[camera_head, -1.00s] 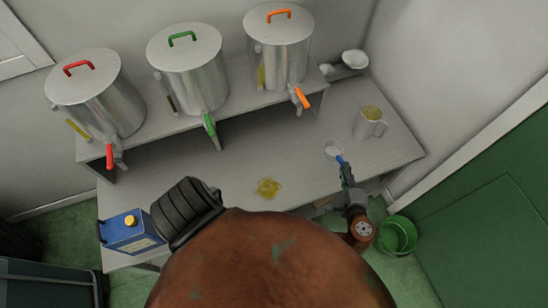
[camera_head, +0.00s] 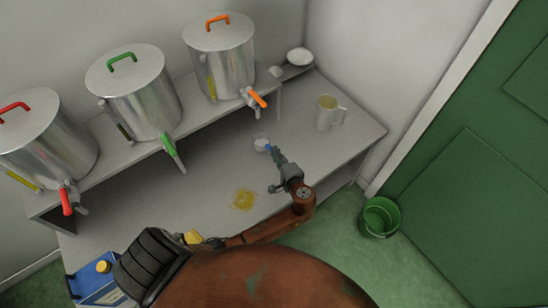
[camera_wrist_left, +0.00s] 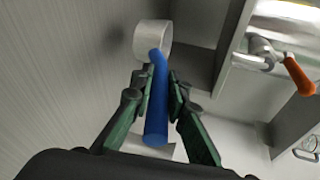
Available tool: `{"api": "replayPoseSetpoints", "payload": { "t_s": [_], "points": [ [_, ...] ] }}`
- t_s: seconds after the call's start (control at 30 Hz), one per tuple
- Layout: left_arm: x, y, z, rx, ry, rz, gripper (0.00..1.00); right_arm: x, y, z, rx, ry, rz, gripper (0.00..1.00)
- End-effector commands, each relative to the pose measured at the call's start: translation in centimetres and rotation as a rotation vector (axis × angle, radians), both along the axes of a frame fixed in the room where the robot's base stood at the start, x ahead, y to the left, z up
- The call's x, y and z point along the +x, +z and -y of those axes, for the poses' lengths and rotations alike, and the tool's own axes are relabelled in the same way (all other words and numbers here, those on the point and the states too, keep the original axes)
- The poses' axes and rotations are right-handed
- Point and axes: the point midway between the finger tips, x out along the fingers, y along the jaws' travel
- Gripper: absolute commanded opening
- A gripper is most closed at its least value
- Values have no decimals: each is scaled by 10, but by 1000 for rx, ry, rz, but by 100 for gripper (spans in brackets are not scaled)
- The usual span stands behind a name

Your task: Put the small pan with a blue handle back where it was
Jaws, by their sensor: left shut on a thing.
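My left gripper (camera_head: 277,165) is shut on the blue handle (camera_wrist_left: 156,105) of the small pan (camera_head: 261,142). The pan is a small pale metal cup. In the left wrist view the pan (camera_wrist_left: 153,38) is beyond the fingertips (camera_wrist_left: 159,82), with the handle between the two green fingers. In the head view it is over the bench (camera_head: 200,180), in front of the orange tap (camera_head: 255,98). I cannot tell whether it touches the bench top. My right gripper is not in view.
Steel tanks with red, green and orange (camera_head: 220,60) handles stand on a raised shelf. A metal jug (camera_head: 326,113) is right of the pan. A yellow puddle (camera_head: 243,198) and a blue can (camera_head: 95,283) are to the left. A green bucket (camera_head: 380,217) stands on the floor.

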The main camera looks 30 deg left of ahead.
Motion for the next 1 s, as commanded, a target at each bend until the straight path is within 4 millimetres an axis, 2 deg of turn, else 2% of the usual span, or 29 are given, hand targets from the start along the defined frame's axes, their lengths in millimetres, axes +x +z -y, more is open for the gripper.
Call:
{"api": "replayPoseSetpoints", "payload": {
  "t_s": [0.1, 0.37, 0.6, 0.97, 1.0],
  "points": [
    [9, -16, -10, 2, -1, 2, 0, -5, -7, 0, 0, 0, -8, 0],
    [17, -29, -18, 3, -2, 3, 0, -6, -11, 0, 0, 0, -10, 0],
    [19, -63, -20, 2, -5, 0, 0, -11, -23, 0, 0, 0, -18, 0],
    [19, -66, -19, 0, -5, 2, 0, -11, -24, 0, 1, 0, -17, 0],
    [19, -66, -19, 0, -5, 1, 16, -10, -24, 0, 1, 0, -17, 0]
  ]
}}
